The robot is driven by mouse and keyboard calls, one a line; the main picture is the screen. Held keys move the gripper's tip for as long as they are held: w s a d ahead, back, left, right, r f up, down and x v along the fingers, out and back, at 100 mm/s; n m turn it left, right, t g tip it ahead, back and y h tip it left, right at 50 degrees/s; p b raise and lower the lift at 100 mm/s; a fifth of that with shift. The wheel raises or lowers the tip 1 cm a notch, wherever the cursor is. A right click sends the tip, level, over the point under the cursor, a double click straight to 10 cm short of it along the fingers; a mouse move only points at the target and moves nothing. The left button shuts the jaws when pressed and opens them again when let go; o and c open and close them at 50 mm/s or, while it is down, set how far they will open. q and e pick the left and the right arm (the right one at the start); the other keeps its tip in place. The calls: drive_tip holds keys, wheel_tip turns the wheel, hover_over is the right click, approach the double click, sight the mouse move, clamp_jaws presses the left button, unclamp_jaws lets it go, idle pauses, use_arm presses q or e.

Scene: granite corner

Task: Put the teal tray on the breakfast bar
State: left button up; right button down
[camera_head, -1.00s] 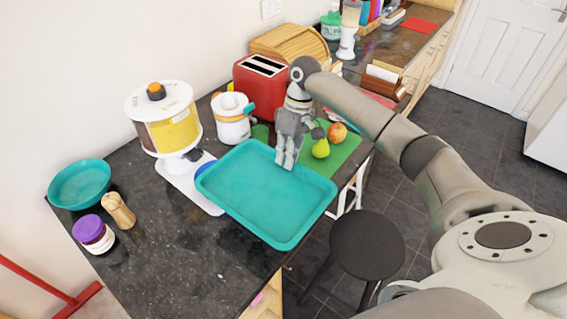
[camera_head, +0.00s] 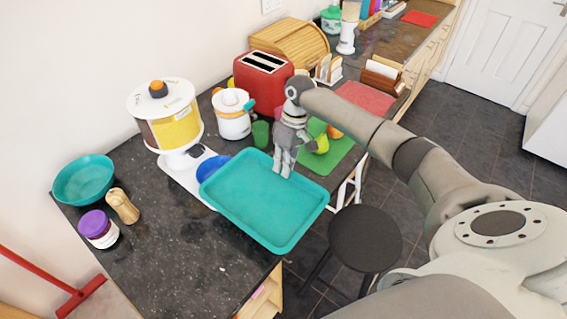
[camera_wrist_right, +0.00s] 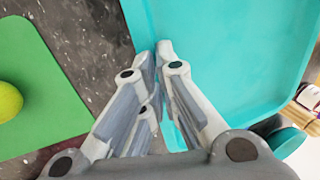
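The teal tray (camera_head: 262,205) is over the near part of the dark speckled counter (camera_head: 180,262), which I take for the breakfast bar. Its near right side lies along the counter's edge. I cannot tell whether it touches the counter. My right gripper (camera_head: 284,170) is at the tray's far rim, pointing down. In the wrist view, its fingers (camera_wrist_right: 160,65) are close together around the rim of the tray (camera_wrist_right: 230,60). My left gripper is not in view.
A green mat (camera_head: 330,150) with fruit and a green cup (camera_head: 261,133) lie behind. A black stool (camera_head: 366,238) stands right.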

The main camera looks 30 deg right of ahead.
drive_tip(key=c, duration=1.6)
unclamp_jaws()
drive_tip(key=shift+c, duration=0.2)
drive_tip(key=b+v, duration=0.4)
drive_tip(key=v, duration=0.9)
drive_tip(key=shift+a, duration=0.1)
